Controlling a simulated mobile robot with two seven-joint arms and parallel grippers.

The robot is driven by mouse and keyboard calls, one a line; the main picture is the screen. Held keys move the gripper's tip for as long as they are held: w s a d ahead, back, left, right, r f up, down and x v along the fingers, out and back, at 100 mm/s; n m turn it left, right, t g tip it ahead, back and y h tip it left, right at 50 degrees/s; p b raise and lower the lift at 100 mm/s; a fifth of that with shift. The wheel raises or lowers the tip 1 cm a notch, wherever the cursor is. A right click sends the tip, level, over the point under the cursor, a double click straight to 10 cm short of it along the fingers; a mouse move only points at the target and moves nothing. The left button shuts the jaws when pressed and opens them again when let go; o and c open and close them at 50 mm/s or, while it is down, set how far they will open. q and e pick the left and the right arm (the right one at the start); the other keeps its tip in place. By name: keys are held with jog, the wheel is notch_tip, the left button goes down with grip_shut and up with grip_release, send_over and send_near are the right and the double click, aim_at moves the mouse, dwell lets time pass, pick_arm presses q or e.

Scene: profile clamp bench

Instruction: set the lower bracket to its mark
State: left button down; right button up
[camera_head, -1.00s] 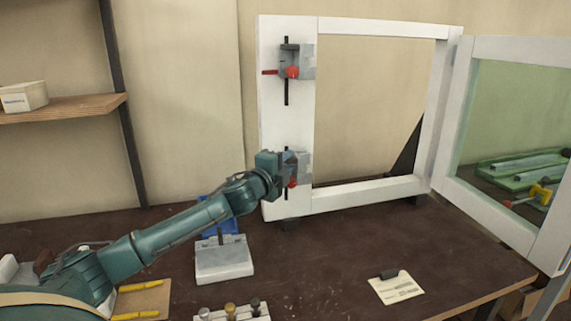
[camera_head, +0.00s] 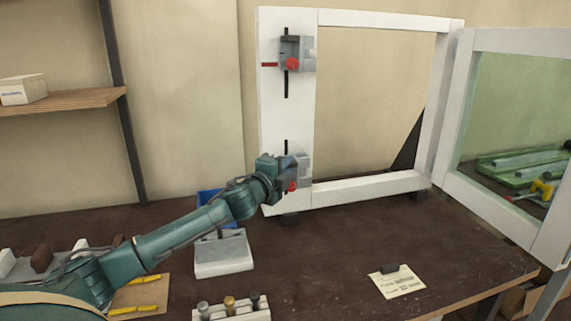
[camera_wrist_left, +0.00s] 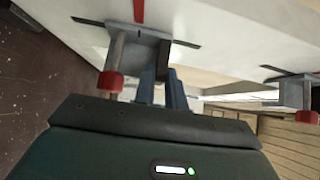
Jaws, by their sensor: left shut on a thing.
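The lower bracket (camera_head: 304,172) is a grey block with a red knob (camera_head: 292,187) on the white frame's left upright, over a black vertical slot. My left gripper (camera_head: 284,175) reaches it from the left and covers part of it. In the left wrist view my blue-grey fingers (camera_wrist_left: 162,92) are shut on the lower bracket (camera_wrist_left: 140,38), with its red knob (camera_wrist_left: 110,82) beside them. A red mark (camera_wrist_left: 138,10) there meets the bracket's edge, near its middle; exact alignment is hard to judge. In the head view this mark is hidden. My right gripper is not in view.
The upper bracket (camera_head: 306,54) sits at its own red mark (camera_head: 269,65). A hinged glazed panel (camera_head: 455,120) stands open at the right. A grey-white block (camera_head: 223,256), blue bin (camera_head: 210,196) and note card (camera_head: 398,282) are on the bench.

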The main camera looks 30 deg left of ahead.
pick_arm(q)
jog(key=shift+f, duration=0.1)
jog(key=c, duration=1.4)
grip_release()
jog(key=shift+c, duration=0.2)
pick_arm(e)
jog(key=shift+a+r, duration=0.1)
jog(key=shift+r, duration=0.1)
pick_arm(q)
jog(key=shift+s, duration=0.1)
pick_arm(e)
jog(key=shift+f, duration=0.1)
pick_arm(q)
jog(key=s+d+b, duration=0.1)
jog(key=s+b, duration=0.2)
jog(key=s, duration=1)
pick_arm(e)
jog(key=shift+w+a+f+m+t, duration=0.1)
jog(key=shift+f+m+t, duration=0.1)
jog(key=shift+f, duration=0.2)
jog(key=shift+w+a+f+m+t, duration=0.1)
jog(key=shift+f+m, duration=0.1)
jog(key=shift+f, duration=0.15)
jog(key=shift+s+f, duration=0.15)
